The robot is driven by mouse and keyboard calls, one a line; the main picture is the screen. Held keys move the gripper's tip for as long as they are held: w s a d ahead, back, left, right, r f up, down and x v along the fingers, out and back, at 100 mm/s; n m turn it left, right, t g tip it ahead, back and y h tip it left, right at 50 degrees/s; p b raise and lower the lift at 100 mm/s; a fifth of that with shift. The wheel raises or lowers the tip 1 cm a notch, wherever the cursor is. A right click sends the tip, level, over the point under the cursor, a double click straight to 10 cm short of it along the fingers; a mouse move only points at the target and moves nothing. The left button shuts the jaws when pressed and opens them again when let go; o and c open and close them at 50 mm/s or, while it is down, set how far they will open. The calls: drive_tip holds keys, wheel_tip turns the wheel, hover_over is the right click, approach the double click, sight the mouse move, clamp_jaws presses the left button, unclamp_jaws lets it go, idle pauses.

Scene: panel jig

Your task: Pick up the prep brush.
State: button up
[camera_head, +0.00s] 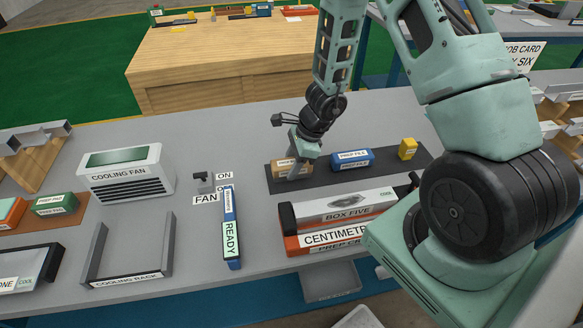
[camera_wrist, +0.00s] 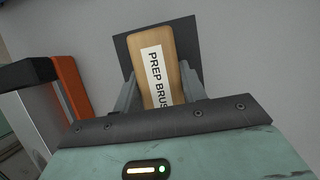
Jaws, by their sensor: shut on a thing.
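The prep brush (camera_wrist: 160,62) is a wooden block with a white label reading PREP BRUS, the rest hidden by my gripper. In the wrist view it sits between the two fingers of my gripper (camera_wrist: 158,92), which are shut on its sides. In the head view the prep brush (camera_head: 283,169) is at the left end of a dark mat (camera_head: 328,182). My gripper (camera_head: 300,160) reaches down over it there. I cannot tell whether the brush touches the mat or is slightly lifted.
On the same mat are a blue prep file (camera_head: 351,158) and a yellow block (camera_head: 408,148). A cooling fan (camera_head: 122,171), fan switch (camera_head: 204,182) and blue READY bar (camera_head: 230,225) are left.

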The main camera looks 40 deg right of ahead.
sight(292, 162)
drive_tip(key=shift+r+p, duration=0.6)
drive_tip(key=shift+p, duration=0.05)
wheel_tip(292, 162, up, 9)
drive_tip(key=shift+r+p, duration=0.15)
drive_tip(key=shift+p, duration=0.8)
drive_tip(key=shift+o, duration=0.9)
drive_tip(key=shift+c, duration=0.3)
